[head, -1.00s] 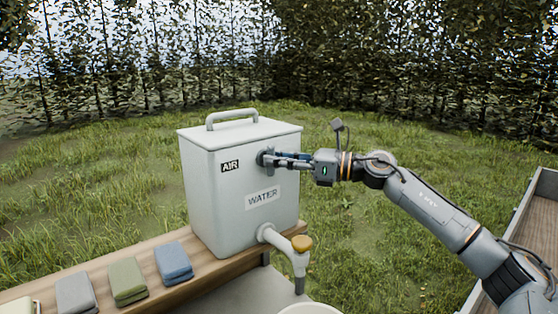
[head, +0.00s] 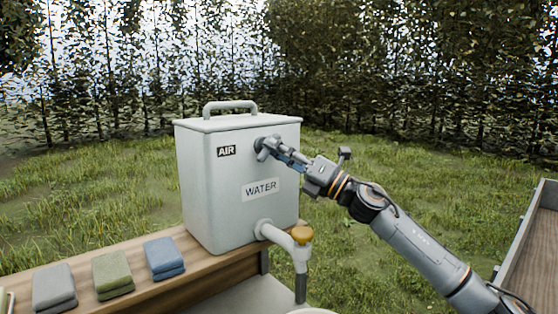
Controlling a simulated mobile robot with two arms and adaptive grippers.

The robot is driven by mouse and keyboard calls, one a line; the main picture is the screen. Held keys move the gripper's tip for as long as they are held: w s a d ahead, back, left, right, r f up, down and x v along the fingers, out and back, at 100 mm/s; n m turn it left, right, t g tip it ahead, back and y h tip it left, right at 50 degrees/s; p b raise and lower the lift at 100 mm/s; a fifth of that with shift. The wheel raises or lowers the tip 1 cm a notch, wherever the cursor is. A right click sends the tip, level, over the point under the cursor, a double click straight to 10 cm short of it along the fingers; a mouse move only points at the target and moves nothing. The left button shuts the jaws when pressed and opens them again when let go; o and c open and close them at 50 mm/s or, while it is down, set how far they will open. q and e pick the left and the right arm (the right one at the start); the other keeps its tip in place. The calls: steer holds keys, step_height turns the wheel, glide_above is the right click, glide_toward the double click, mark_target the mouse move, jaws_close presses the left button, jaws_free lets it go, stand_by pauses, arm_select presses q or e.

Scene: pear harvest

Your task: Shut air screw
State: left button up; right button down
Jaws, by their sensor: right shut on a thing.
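A white water container (head: 215,185) with a top handle stands upright on a wooden plank. It bears an "AIR" label (head: 226,151) and a "WATER" label (head: 261,189). The air screw (head: 262,147) is a grey knob on the front face, right of the "AIR" label. My right gripper (head: 273,149) comes in from the right and is shut on the air screw, its fingers partly covering it. My left gripper is not in view.
Folded cloths, blue (head: 164,258), green (head: 112,273) and grey (head: 53,286), lie on the wooden plank (head: 205,262). A wooden-sided bed (head: 535,240) is at the right edge. Grass lies behind.

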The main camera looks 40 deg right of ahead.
steer(key=m+t+h, duration=0.1)
steer(key=m+h, duration=0.2)
steer(key=m, duration=0.2)
steer(key=m+t+h, duration=0.2)
steer(key=m+h, duration=0.1)
steer(key=m, duration=0.1)
steer(key=m+t+h, duration=0.1)
steer(key=m+h, duration=0.1)
steer(key=m, duration=0.3)
steer(key=shift+s+a+f+m+t+h, duration=0.1)
steer(key=shift+a+m+t+h, duration=0.2)
steer(key=shift+t+h, duration=0.1)
steer(key=shift+d+m+h, duration=0.1)
steer(key=shift+m+h, duration=0.2)
steer(key=shift+h, duration=0.2)
steer(key=c, duration=1.4)
jaws_free()
steer(key=shift+w+y, duration=0.2)
steer(key=shift+y, duration=0.1)
steer(key=shift+f, duration=0.15)
steer(key=shift+a, duration=0.2)
steer(key=v, duration=1.2)
